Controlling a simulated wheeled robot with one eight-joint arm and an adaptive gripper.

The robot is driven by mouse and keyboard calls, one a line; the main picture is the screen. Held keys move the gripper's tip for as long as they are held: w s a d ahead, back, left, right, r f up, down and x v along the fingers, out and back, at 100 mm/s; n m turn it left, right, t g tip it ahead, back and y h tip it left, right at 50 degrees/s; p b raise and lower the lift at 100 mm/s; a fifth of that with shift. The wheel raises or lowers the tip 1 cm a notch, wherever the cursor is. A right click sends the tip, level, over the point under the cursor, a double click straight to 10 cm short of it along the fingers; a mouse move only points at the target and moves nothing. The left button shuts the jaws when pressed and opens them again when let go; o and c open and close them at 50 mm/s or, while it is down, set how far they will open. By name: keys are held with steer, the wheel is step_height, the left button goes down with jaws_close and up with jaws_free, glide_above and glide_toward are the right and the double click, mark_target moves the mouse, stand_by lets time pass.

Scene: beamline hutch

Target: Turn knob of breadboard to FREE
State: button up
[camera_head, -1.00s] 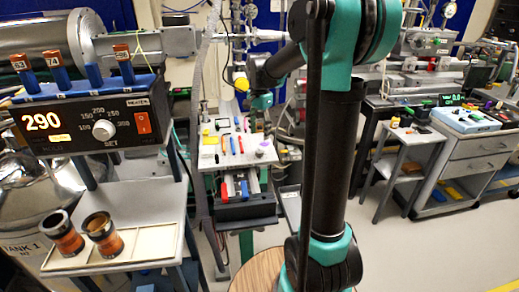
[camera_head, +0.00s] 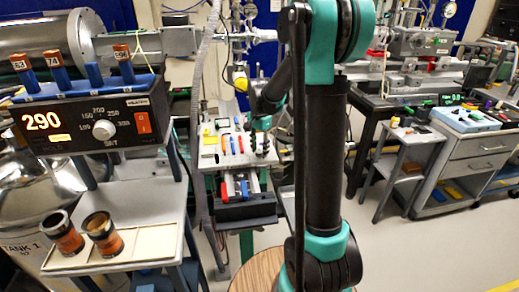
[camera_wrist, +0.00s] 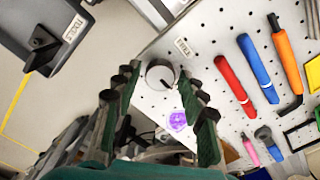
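The breadboard (camera_wrist: 222,28) is a pale perforated plate. In the wrist view a round light-grey knob (camera_wrist: 158,70) sits near its edge, with a dark mark towards its lower right. A small label (camera_wrist: 184,46), which seems to read FREE, is up and right of the knob. A purple patch (camera_wrist: 177,121) lies below it. My gripper (camera_wrist: 162,77) is open, one finger on each side of the knob, with visible gaps. In the head view my gripper (camera_head: 262,143) is over the right part of the board and hides the knob.
Red (camera_wrist: 234,78), blue (camera_wrist: 257,68) and orange (camera_wrist: 287,58) handled tools lie on the board right of my gripper. Smaller tools lie lower right. In the head view, a heater box (camera_head: 85,122) and shelf stand left; a small side table (camera_head: 410,137) and drawer cart (camera_head: 470,150) stand right.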

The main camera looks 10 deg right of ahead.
jaws_close()
steer(key=shift+n, duration=0.4)
steer(key=n, duration=0.3)
steer(key=shift+n, duration=0.4)
steer(key=n, duration=0.4)
steer(key=shift+n, duration=0.3)
steer(key=n, duration=0.8)
steer(key=shift+n, duration=0.3)
